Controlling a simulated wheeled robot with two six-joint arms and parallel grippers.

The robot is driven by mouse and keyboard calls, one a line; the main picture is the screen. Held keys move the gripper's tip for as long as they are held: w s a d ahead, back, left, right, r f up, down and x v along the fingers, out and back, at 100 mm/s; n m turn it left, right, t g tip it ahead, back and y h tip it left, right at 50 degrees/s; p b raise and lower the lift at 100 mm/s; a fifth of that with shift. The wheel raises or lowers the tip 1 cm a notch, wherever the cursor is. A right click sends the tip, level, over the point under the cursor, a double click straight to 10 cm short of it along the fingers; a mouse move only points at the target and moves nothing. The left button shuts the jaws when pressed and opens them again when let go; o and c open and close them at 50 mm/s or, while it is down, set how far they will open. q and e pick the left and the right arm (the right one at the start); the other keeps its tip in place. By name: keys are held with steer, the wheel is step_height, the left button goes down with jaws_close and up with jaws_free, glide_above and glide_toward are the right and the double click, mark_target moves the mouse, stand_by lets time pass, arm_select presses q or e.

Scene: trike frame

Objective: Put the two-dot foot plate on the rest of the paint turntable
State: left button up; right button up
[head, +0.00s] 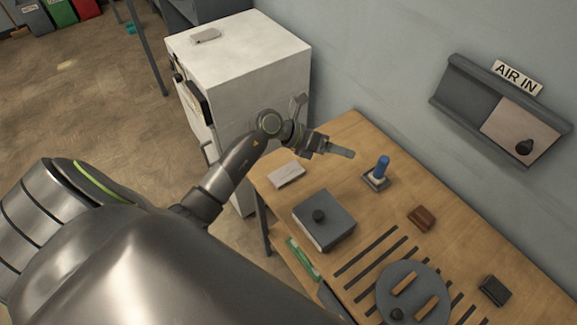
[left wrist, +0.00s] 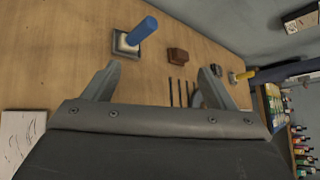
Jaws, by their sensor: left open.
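A round grey turntable (head: 390,275) with two wooden bars lies at the near end of the bench. I cannot make out two dots on any part, so I cannot tell which is the two-dot foot plate. A square dark plate with a pale middle and an upright blue handle (head: 382,165) stands near the wall; the blue handle also shows in the left wrist view (left wrist: 143,31). My left gripper (head: 343,152) is open and empty above the bench's far end, left of the blue handle and apart from it. My right gripper is out of view.
The wooden bench (head: 345,130) holds a grey box with a black knob (head: 338,232), a pale card (head: 286,174), a brown block (head: 421,217) and a black block (head: 495,290). A white cabinet (head: 240,60) stands beyond.

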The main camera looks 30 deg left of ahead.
arm_select(q)
steer(key=a+f+m+g+y, duration=0.2)
steer(key=a+g+y, duration=0.2)
steer(key=a+y, duration=0.25)
step_height(320, 180, up, 2)
steer(key=g+y+p, duration=0.1)
steer(key=g+y, duration=0.2)
glide_above(288, 172)
steer(key=shift+y, duration=0.25)
steer(key=f+b, duration=1.2)
steer(key=shift+s+a, duration=0.1)
steer(key=shift+a, duration=0.15)
steer(key=shift+f+b, duration=0.3)
steer(key=shift+b, duration=0.15)
steer(key=shift+d+f+b, duration=0.1)
steer(key=shift+f+b, duration=0.3)
steer(key=shift+f, duration=0.25)
steer(key=shift+d+f+p, duration=0.1)
steer(key=shift+f+p, duration=0.7)
steer(key=shift+f, duration=0.65)
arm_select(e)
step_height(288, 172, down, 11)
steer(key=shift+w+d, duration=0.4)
